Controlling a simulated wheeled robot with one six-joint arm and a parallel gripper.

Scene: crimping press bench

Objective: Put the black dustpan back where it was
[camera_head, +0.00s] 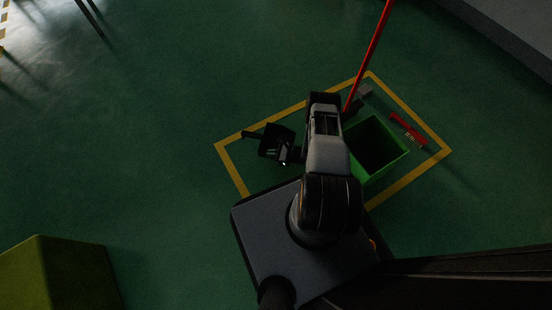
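The black dustpan (275,139) shows left of my arm, inside the left part of the yellow-taped area, with its handle pointing left. My gripper (287,159) is at the dustpan's lower right edge, small and dark against it. I cannot tell whether its fingers are open or closed on the dustpan, or whether the pan rests on the floor or is raised. My arm hides part of the floor to the right of the pan.
A yellow tape outline (236,174) marks the green floor. Inside it stand an open green bin (362,174), a red hand brush (408,129) and a red-handled broom (370,52). A green block (40,275) is at lower left. The floor to the left is clear.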

